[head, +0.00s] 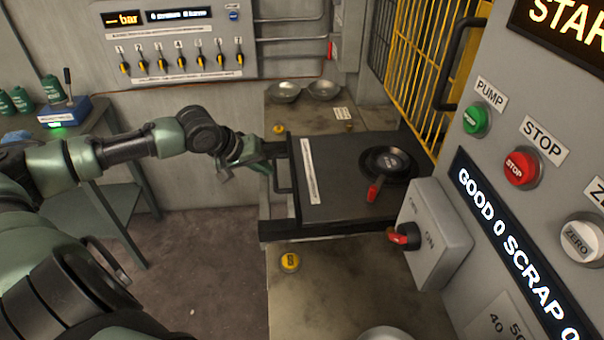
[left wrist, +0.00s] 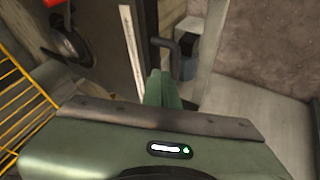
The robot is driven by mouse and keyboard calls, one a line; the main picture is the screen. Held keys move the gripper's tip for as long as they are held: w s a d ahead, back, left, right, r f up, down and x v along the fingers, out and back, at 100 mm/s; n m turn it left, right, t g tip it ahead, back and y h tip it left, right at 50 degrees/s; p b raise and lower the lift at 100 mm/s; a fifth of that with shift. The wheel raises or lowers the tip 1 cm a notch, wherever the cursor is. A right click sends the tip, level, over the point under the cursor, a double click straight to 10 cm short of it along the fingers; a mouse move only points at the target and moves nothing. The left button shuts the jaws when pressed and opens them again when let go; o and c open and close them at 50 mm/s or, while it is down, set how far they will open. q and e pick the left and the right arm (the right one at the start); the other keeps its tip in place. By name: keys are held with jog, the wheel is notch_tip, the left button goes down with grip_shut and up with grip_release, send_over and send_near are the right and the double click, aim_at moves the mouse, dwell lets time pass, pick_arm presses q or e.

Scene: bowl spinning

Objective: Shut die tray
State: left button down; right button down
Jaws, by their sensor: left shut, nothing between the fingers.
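The die tray (head: 335,207) is a dark flat slab with a white label strip along its left edge, on the bench in the middle of the head view. Its dark bar handle (head: 281,176) sticks out on the left side. My left gripper (head: 265,167) is shut and empty, right at the handle's far end; I cannot tell whether they touch. In the left wrist view the green fingertips (left wrist: 160,85) are together just below the handle (left wrist: 167,46), beside the tray (left wrist: 92,38). My right gripper is not in view.
A round black die (head: 388,161) with a red handle is on the tray. A grey switch box (head: 436,235) with a red knob is close to its right. A yellow button (head: 290,262) is on the bench in front. Yellow bars (head: 420,70) stand behind.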

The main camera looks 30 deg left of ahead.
aim_at(378, 172)
pick_arm(q)
jog(key=a+p+x, duration=0.1)
jog(key=x, duration=0.8)
jog(key=shift+w+d+f+p, duration=0.2)
jog(key=shift+d+f+p, duration=0.1)
jog(key=shift+d+p, duration=0.05)
jog(key=w+d, duration=0.2)
jog(key=d, duration=0.1)
jog(key=w+d+p, duration=0.1)
jog(key=w+d, duration=0.2)
jog(key=w+d+p, duration=0.1)
jog(key=w+d, duration=0.1)
jog(key=d, duration=0.1)
jog(key=shift+w+d+r, duration=0.2)
jog(key=shift+w+d, duration=0.05)
jog(key=shift+w, duration=0.1)
jog(key=w+d, duration=0.3)
jog(key=w+d+b, duration=0.1)
jog(key=w+d, duration=0.2)
jog(key=d, duration=0.1)
jog(key=w+d, duration=0.3)
jog(key=shift+d+f+b, duration=0.2)
jog(key=shift+d+b, duration=0.1)
jog(key=shift+b, duration=0.05)
jog(key=shift+w+d+r, duration=0.1)
jog(key=shift+r, duration=0.05)
jog(key=shift+r, duration=0.1)
jog(key=shift+r, duration=0.1)
